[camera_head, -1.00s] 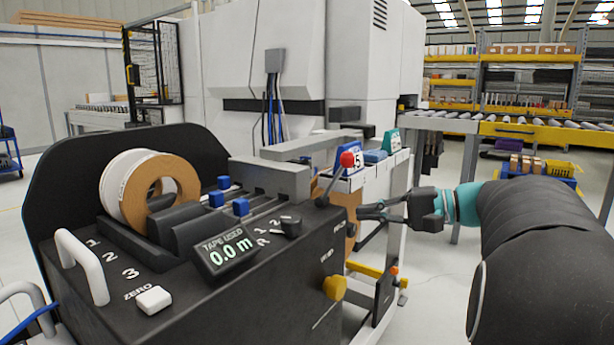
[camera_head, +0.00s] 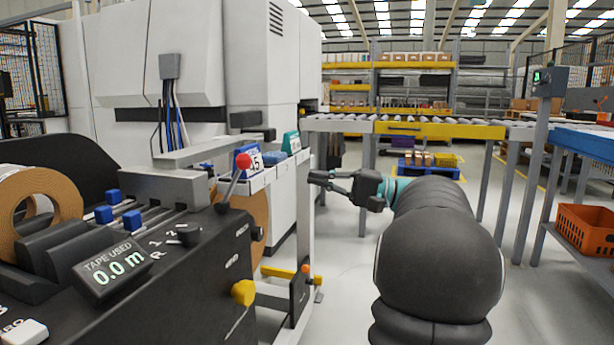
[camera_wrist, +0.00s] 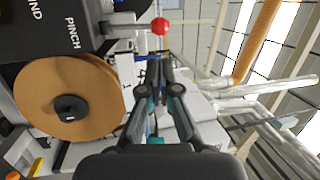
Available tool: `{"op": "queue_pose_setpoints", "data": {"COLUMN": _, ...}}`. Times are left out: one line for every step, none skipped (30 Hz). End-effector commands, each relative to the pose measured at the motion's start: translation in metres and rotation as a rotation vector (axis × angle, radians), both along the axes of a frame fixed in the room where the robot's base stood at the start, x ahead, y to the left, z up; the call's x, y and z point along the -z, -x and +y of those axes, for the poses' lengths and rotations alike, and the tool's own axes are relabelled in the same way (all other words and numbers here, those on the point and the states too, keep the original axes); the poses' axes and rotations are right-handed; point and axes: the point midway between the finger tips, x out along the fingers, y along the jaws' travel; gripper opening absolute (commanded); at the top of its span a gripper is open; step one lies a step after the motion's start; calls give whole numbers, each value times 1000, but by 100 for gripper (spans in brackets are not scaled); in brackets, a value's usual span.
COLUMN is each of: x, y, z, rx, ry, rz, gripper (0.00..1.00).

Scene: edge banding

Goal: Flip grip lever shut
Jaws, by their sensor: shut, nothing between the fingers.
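A lever with a red ball (camera_head: 243,161) stands on the right end of the black edge-banding machine (camera_head: 170,270), leaning up and to the right. In the wrist view, the fingertips (camera_wrist: 160,66) lie below the red ball in the picture. A yellow knob (camera_head: 243,292) sits on the machine's front face.
A brown tape roll (camera_wrist: 70,97) hangs by the machine's end. A white post (camera_head: 303,240) stands between the machine and my gripper. A roller conveyor (camera_head: 440,130) runs behind. An orange crate (camera_head: 585,230) is at far right. Floor right of the machine is open.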

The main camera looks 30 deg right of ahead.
Motion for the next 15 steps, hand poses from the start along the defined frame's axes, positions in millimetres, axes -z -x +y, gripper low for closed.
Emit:
{"op": "queue_pose_setpoints", "data": {"x": -2, "y": -6, "z": 8, "rx": -3, "ry": 0, "rz": 0, "gripper": 0}}
{"op": "queue_pose_setpoints", "data": {"x": -3, "y": -9, "z": 12, "rx": -4, "ry": 1, "rz": 0, "gripper": 0}}
{"op": "queue_pose_setpoints", "data": {"x": -4, "y": -14, "z": 18, "rx": -4, "ry": 1, "rz": 0, "gripper": 0}}
{"op": "queue_pose_setpoints", "data": {"x": -5, "y": -18, "z": 22, "rx": -3, "ry": 0, "rz": 0, "gripper": 0}}
{"op": "queue_pose_setpoints", "data": {"x": -6, "y": -21, "z": 26, "rx": -4, "ry": -1, "rz": 0, "gripper": 0}}
{"op": "queue_pose_setpoints", "data": {"x": -8, "y": -26, "z": 32, "rx": -3, "ry": -1, "rz": 0, "gripper": 0}}
{"op": "queue_pose_setpoints", "data": {"x": -9, "y": -30, "z": 36, "rx": -3, "ry": 0, "rz": 0, "gripper": 0}}
{"op": "queue_pose_setpoints", "data": {"x": -10, "y": -33, "z": 40, "rx": -4, "ry": 1, "rz": 0, "gripper": 0}}
{"op": "queue_pose_setpoints", "data": {"x": -12, "y": -38, "z": 46, "rx": -3, "ry": 0, "rz": 0, "gripper": 0}}
{"op": "queue_pose_setpoints", "data": {"x": -13, "y": -42, "z": 50, "rx": -4, "ry": 1, "rz": 0, "gripper": 0}}
{"op": "queue_pose_setpoints", "data": {"x": -14, "y": -45, "z": 54, "rx": -4, "ry": 1, "rz": 0, "gripper": 0}}
{"op": "queue_pose_setpoints", "data": {"x": -15, "y": -50, "z": 59, "rx": -3, "ry": 0, "rz": 0, "gripper": 0}}
{"op": "queue_pose_setpoints", "data": {"x": -16, "y": -53, "z": 63, "rx": -4, "ry": 1, "rz": 0, "gripper": 0}}
{"op": "queue_pose_setpoints", "data": {"x": -17, "y": -56, "z": 66, "rx": -3, "ry": 0, "rz": 0, "gripper": 0}}
{"op": "queue_pose_setpoints", "data": {"x": -18, "y": -60, "z": 70, "rx": -2, "ry": 0, "rz": 0, "gripper": 0}}
